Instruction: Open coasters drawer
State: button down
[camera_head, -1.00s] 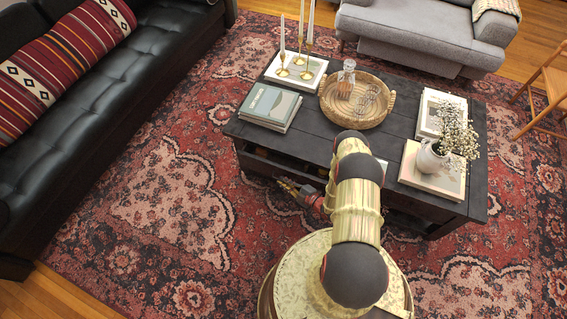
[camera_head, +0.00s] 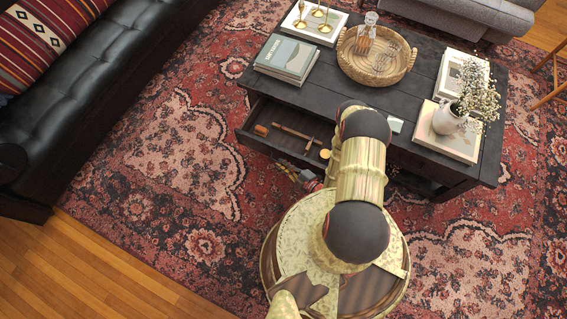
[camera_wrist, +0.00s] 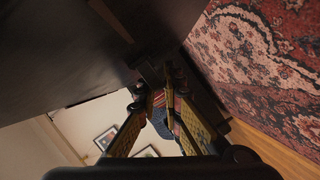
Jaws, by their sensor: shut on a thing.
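The coasters drawer (camera_head: 262,144) is pulled out from the left front of the dark coffee table (camera_head: 415,60). Its inside shows, with a brown piece, a thin wooden tool and a round yellow thing in it. My gripper (camera_head: 292,172) is low in front of the drawer front, partly hidden by my arm. In the wrist view my gripper (camera_wrist: 160,88) has its fingertips together at the dark drawer front, shut on its handle. The handle itself is mostly hidden by the fingers.
On the tabletop are books (camera_head: 287,58), a round wicker tray (camera_head: 350,68) and a white vase (camera_head: 447,118) with flowers. A black sofa (camera_head: 95,95) stands at left. Patterned rug (camera_head: 165,175) lies open between sofa and table.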

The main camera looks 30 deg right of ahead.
jog(key=c, duration=2.2)
grip_release()
notch_tip(320, 180, up, 10)
